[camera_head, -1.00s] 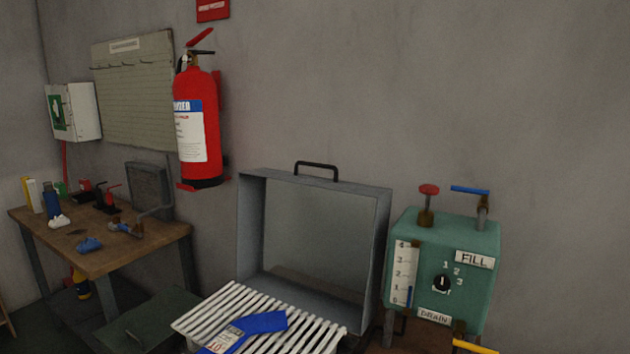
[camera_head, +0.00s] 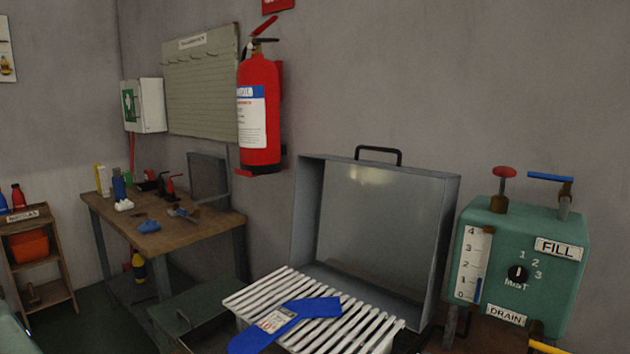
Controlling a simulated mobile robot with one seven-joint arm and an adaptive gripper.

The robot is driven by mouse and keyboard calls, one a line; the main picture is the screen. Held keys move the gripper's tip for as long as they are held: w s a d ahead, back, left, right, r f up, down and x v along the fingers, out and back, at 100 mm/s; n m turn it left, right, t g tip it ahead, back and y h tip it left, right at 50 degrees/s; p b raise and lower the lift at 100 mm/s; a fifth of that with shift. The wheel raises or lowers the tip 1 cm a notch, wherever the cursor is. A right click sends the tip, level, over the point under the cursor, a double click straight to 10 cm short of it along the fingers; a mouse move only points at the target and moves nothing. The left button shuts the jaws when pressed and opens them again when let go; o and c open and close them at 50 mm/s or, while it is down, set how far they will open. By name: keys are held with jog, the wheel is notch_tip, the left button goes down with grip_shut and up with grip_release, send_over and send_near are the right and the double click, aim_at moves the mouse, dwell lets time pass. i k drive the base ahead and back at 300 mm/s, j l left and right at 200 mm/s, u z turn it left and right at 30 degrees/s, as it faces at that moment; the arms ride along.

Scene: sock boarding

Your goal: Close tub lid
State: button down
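The tub lid (camera_head: 385,215) is a grey metal box-shaped cover with a black handle (camera_head: 378,152) on its top edge. It stands upright and open, its hollow side facing me, behind a white slatted rack (camera_head: 375,325). A blue sock-shaped piece with a printed label (camera_head: 285,322) lies on the slats. The tub's lower part is mostly hidden below the rack and the picture's bottom edge. My gripper is not in view.
A green control box (camera_head: 520,262) with a gauge, dial and FILL and DRAIN labels stands right of the lid. A red fire extinguisher (camera_head: 259,110) hangs on the wall.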

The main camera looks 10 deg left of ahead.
aim_at(416, 315)
jog(key=i+j, duration=0.15)
jog(key=j, duration=0.25)
jog(key=i+j, duration=0.15)
jog(key=j, duration=0.3)
jog(key=i+j, duration=0.15)
jog(key=j, duration=0.25)
jog(key=i+j+z, duration=0.1)
jog(key=j, duration=0.35)
jog(key=i+j, duration=0.15)
jog(key=j, duration=0.25)
jog(key=i+j, duration=0.15)
jog(key=j, duration=0.3)
jog(key=i+j, duration=0.15)
jog(key=j, duration=0.3)
jog(key=l, duration=0.6)
jog(key=i+z, duration=0.05)
